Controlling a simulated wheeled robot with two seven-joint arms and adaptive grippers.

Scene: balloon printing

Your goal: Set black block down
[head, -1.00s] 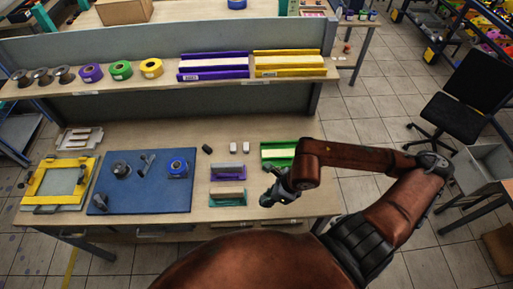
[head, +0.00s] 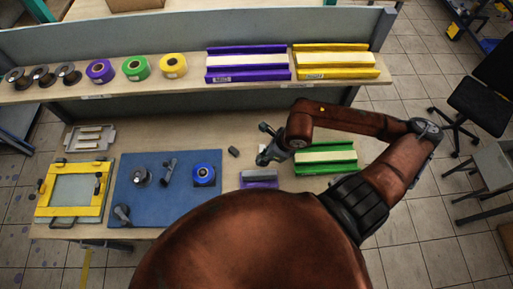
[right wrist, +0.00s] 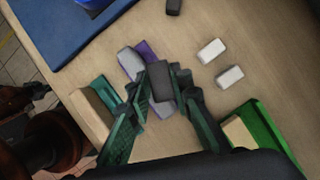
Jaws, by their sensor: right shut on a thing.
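My right gripper (head: 266,152) is shut on a black block (right wrist: 160,82), held upright between the fingertips above the table. In the right wrist view, the fingers (right wrist: 158,92) stand either side of it, over the purple holder (right wrist: 147,50) and its grey-topped block. A second dark block (head: 233,152) lies on the table left of my gripper and shows at the top of the right wrist view (right wrist: 173,6). Two white blocks (right wrist: 212,51) lie right of the held block; my arm hides them in the head view. My left gripper is not in view.
A green tray (head: 325,158) lies under and right of my arm. The blue board (head: 150,207) with a blue roll (head: 204,175) is to the left. A teal holder (right wrist: 92,110) is beside the fingers. Bare wood surrounds the white blocks. The raised shelf (head: 130,97) runs behind.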

